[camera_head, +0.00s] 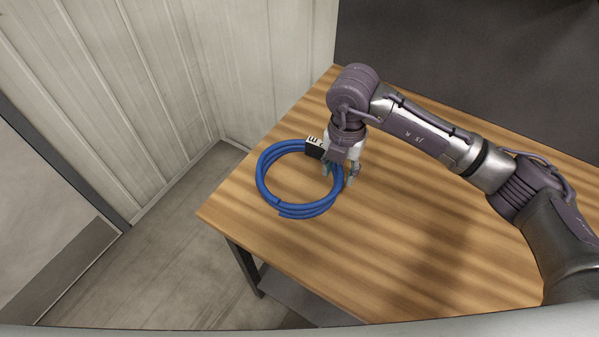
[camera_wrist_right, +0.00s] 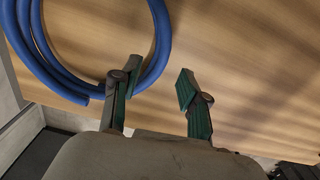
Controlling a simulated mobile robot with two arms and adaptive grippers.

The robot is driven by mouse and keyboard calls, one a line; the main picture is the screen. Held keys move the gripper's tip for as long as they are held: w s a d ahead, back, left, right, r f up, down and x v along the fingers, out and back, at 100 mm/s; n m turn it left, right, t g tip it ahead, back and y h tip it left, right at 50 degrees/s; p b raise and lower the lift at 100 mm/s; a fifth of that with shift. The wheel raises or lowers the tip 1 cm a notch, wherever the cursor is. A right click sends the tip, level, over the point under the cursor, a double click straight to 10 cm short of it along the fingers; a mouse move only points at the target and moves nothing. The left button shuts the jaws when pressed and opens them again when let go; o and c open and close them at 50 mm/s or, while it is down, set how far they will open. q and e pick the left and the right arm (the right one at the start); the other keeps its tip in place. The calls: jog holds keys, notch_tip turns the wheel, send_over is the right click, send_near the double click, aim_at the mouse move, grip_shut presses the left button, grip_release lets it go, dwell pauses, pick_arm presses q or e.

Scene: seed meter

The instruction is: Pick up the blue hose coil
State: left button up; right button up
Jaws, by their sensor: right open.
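The blue hose coil (camera_head: 299,211) lies flat on the wooden table near its left corner. My right gripper (camera_head: 338,178) is at the coil's right side, pointing down, with its fingers apart. In the right wrist view the coil (camera_wrist_right: 42,62) fills the upper left. There the open right gripper (camera_wrist_right: 157,84) has its left fingertip over or against the hose, and the right finger is over bare wood. I cannot tell whether the fingertip touches the hose. My left gripper is in neither view.
The wooden table (camera_head: 400,245) is bare to the right of the coil, under my right arm. A pale panelled wall (camera_head: 150,70) stands behind and left of the table. The table's left edge is close to the coil, with open floor (camera_head: 150,255) beyond.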

aim_at(336, 184)
notch_tip(336, 184, down, 4)
jog(key=shift+s+a+f+p, duration=0.1)
jog(key=shift+a+p, duration=0.05)
jog(key=shift+p, duration=0.8)
jog(key=shift+f, duration=0.6)
jog(key=shift+r, duration=0.1)
grip_shut()
